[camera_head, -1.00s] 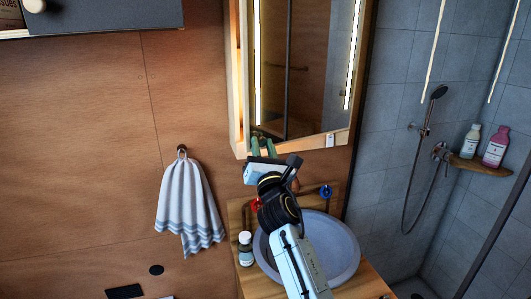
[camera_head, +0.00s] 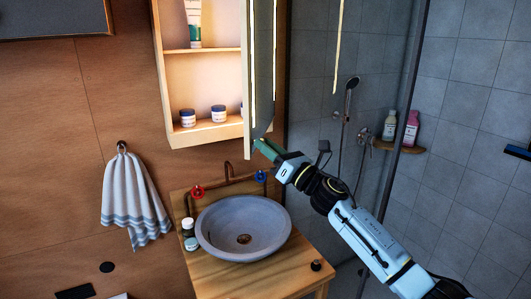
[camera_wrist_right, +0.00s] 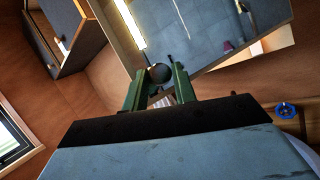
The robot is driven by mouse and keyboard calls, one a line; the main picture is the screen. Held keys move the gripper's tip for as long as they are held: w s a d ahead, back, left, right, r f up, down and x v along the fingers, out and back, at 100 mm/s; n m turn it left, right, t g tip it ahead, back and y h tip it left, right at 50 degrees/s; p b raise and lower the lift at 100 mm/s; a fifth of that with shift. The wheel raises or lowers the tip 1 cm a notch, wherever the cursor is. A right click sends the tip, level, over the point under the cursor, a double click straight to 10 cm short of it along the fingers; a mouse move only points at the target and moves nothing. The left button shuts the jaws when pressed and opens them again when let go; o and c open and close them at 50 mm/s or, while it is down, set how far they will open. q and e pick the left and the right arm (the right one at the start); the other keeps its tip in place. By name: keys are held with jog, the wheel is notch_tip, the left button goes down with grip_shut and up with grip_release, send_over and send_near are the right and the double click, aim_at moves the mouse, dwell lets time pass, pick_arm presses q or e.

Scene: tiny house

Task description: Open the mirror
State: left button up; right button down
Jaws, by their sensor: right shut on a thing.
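The mirror (camera_head: 263,65) is the door of a wooden wall cabinet (camera_head: 203,82). In the head view it stands swung wide open, seen at a steep angle, with the lit shelves showing to its left. My right gripper (camera_head: 266,149) is at the mirror's lower edge. In the right wrist view, the mirror (camera_wrist_right: 205,35) fills the upper middle, and the green fingers (camera_wrist_right: 160,85) are shut on a dark round knob (camera_wrist_right: 159,73) at its lower edge. My left gripper is not in view.
A tube (camera_head: 194,24) and small jars (camera_head: 218,113) stand on the cabinet shelves. A striped towel (camera_head: 134,200) hangs left. The shower is right.

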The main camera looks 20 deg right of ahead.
jog(key=s+d+y+b, duration=0.1)
jog(key=s+d+b, duration=0.1)
jog(key=d, duration=0.5)
jog(key=s+d+n+g+y+b, duration=0.1)
jog(key=d+b, duration=0.4)
jog(key=d, duration=0.2)
jog(key=shift+s+d+r, duration=0.35)
jog(key=shift+s+r, duration=0.05)
jog(key=c, duration=1.6)
grip_release()
jog(key=o, duration=0.4)
jog(key=shift+w+a+f, duration=0.1)
jog(key=shift+w+f, duration=0.1)
jog(key=shift+w, duration=0.2)
jog(key=shift+s+a+r, duration=0.1)
